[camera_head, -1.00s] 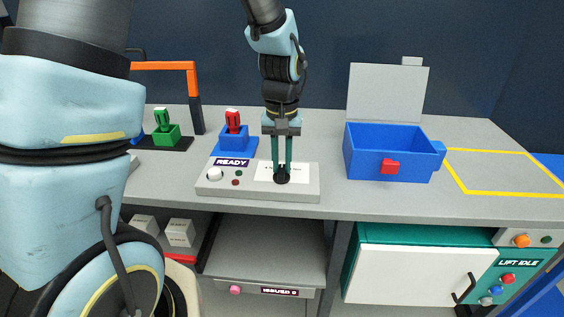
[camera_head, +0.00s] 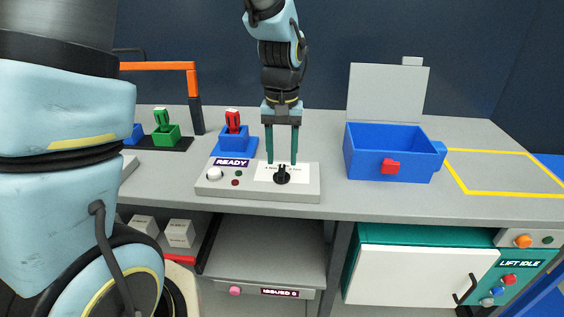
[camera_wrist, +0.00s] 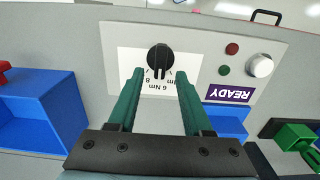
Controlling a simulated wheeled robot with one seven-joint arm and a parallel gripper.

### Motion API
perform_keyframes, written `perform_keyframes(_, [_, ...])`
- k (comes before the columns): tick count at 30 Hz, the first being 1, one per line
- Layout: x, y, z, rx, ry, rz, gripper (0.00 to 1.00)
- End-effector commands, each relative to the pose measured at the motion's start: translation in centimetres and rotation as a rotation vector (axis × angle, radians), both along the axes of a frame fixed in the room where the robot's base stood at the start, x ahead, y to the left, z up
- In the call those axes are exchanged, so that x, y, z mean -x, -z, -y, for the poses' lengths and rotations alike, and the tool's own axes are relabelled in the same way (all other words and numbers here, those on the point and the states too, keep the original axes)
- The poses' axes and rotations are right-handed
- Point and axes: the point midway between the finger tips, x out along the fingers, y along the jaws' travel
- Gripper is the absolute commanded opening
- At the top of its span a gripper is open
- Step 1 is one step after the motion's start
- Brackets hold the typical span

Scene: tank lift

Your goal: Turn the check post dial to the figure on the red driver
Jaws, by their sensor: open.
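The check post (camera_head: 258,190) is a grey box on the bench with a white dial card, a purple READY sign and a black dial (camera_head: 282,179). In the wrist view the dial (camera_wrist: 158,58) sits on the card; its bar points down in that picture, near the upside-down "6 Nm" mark, with an 8 mark to the left. My gripper (camera_head: 282,162) is open and empty just above the dial, fingers pointing down and apart from it. The red driver (camera_head: 233,121) stands in a blue block behind the post; its figure is too small to read.
A green driver (camera_head: 162,120) stands in a green block further left, near an orange-topped post (camera_head: 165,66). An open blue box (camera_head: 390,160) with a red latch stands to the right. A yellow-outlined area (camera_head: 495,172) on the bench is clear. A drawer marked ISSUED (camera_head: 265,275) is below.

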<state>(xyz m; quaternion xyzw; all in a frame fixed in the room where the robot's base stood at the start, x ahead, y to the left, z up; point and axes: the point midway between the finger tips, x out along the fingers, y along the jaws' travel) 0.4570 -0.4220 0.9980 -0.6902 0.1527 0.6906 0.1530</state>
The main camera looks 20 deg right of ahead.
Motion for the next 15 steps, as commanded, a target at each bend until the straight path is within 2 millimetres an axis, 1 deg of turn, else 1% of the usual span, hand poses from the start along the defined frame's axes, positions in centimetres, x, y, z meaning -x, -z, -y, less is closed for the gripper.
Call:
perform_keyframes(3, [-0.1, -2.4, 0.1, 0.006, 0.0, 0.006, 0.5])
perform_keyframes(9, [-0.1, -6.1, 0.1, 0.004, 0.0, 0.005, 0.5])
perform_keyframes(12, [-0.1, -7.4, 0.1, 0.004, 0.0, 0.004, 0.5])
perform_keyframes(15, [-0.1, -8.1, 0.1, 0.002, 0.0, 0.002, 0.5])
